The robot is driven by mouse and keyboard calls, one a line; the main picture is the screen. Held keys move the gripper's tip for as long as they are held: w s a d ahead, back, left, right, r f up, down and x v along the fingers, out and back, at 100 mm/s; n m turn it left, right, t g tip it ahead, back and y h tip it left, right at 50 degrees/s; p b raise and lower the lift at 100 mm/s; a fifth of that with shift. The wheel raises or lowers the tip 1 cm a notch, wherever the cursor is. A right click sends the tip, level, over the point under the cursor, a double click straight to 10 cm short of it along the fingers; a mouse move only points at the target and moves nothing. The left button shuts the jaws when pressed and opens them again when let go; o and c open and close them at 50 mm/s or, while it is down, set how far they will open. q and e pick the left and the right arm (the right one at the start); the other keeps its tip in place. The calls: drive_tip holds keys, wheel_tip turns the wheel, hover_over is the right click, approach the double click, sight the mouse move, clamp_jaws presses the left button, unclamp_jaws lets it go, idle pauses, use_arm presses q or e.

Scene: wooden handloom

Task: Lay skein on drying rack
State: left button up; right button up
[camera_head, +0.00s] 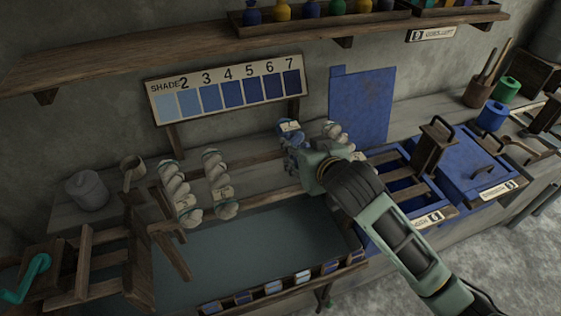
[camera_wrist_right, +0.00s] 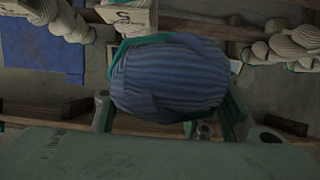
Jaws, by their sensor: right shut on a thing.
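A blue skein (camera_wrist_right: 168,78) with a teal tie fills the middle of the right wrist view. It also shows in the head view (camera_head: 289,127), with a pale tag near it. My right gripper (camera_head: 292,146) is shut on this skein, with a finger on either side of it in the wrist view (camera_wrist_right: 168,112). The wooden drying rack (camera_head: 258,198) has rails running behind the gripper; contact between skein and rail cannot be told. Cream skeins hang on it to the left (camera_head: 178,190) and (camera_head: 217,184), and another (camera_head: 338,135) is just right of the gripper. My left gripper is out of view.
A shade board (camera_head: 228,88) stands behind the rack, and a blue panel (camera_head: 362,103) leans on the wall. A shallow vat (camera_head: 260,245) lies in front. Blue lidded boxes (camera_head: 470,165) stand right. A shelf (camera_head: 190,48) runs above. A rail gap lies left of the gripper.

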drive_tip(key=d+r, duration=0.1)
drive_tip(key=d, duration=0.2)
drive_tip(key=s+d+r, duration=0.1)
drive_tip(key=shift+s+d+r+b, duration=0.1)
drive_tip(key=shift+d+r+b, duration=0.05)
drive_tip(key=shift+r+b, duration=0.15)
drive_tip(key=shift+s+d+r, duration=0.2)
drive_tip(key=shift+d+r, duration=0.3)
drive_tip(key=s+d+r+m+h+b, duration=0.2)
drive_tip(key=s+d+r, duration=0.4)
drive_tip(key=r, duration=0.3)
drive_tip(key=shift+d+m+t+h, duration=0.3)
drive_tip(key=shift+d+m+h, duration=0.4)
drive_tip(key=shift+m+h, duration=0.15)
